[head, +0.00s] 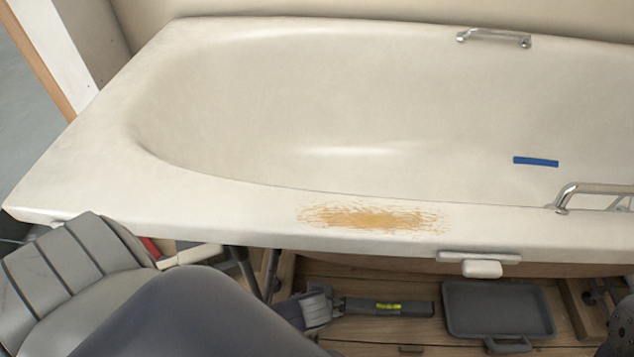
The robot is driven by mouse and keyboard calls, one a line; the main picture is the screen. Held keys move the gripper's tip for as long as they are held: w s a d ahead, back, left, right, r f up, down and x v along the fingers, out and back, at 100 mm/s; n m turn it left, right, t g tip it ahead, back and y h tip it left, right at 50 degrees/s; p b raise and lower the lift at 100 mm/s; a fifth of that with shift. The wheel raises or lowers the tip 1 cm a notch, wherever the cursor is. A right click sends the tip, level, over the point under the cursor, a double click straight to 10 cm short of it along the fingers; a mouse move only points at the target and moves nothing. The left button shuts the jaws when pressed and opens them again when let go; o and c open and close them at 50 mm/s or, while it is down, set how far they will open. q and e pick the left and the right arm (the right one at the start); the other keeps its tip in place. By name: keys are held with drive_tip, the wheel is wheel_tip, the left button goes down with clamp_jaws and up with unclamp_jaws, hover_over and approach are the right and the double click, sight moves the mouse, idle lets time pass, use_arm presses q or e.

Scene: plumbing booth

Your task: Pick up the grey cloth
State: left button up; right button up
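I see no grey thing that I can clearly tell is a cloth. A small light-grey ribbed piece (316,304) shows low in the middle, at the left end of a grey bar; I cannot tell whether it is cloth. My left arm fills the lower left and hides part of the floor and the tub's front.
A white bathtub (90,185) spans the view, with an orange-brown scratchy patch (370,217) on its front rim. Blue tape (536,161) and metal grab handles (495,38) are on it. Below, a grey bar with a yellow vial (388,306) and a grey tray (497,309) lie on boards.

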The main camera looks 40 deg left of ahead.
use_arm(q)
drive_tip(key=c, duration=1.1)
drive_tip(key=shift+c, duration=0.2)
